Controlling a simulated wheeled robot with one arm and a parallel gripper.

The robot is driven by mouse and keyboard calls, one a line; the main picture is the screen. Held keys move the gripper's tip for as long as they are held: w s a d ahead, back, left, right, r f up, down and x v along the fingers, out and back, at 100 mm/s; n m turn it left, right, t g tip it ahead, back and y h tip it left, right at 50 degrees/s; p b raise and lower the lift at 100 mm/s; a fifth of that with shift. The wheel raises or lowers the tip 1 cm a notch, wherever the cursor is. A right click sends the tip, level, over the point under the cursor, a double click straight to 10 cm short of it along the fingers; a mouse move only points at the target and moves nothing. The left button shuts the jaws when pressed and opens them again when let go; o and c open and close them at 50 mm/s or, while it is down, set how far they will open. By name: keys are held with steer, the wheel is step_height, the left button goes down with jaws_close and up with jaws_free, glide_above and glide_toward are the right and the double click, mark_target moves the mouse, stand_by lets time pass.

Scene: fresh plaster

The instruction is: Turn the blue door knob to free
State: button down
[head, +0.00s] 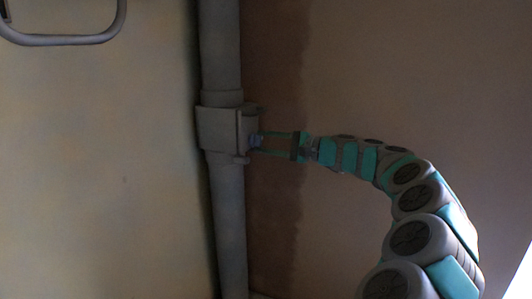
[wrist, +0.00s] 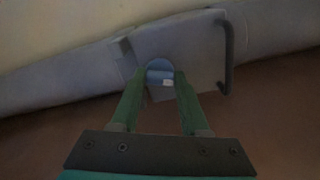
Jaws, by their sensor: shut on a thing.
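The blue door knob (wrist: 160,68) sits on the face of a grey box-like fitting (wrist: 185,48) in the wrist view. A small pale mark shows on the knob's lower part. My gripper (wrist: 160,78) has its two green fingers on either side of the knob and is shut on it. In the head view, my gripper (head: 262,142) reaches in from the right to the fitting (head: 220,128) on the vertical pipe. There the knob (head: 256,140) is small, dark and partly hidden by the fingers.
The grey pipe (head: 221,50) runs from top to bottom along the corner of pale and brown walls. A dark handle bar (wrist: 229,58) stands at the fitting's right edge in the wrist view. A grey metal rail (head: 65,40) is at the upper left. The brown wall right of the pipe looks clear.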

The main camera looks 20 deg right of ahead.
steer(key=shift+f+n+b, duration=0.2)
steer(key=shift+n+b, duration=1.5)
steer(key=shift+n, duration=0.2)
steer(key=shift+a, duration=0.1)
steer(key=shift+c, duration=2)
jaws_free()
steer(key=shift+r, duration=0.1)
steer(key=shift+s, duration=0.1)
steer(key=v, duration=0.7)
steer(key=shift+s+d+p, duration=0.25)
steer(key=shift+d+p, duration=0.1)
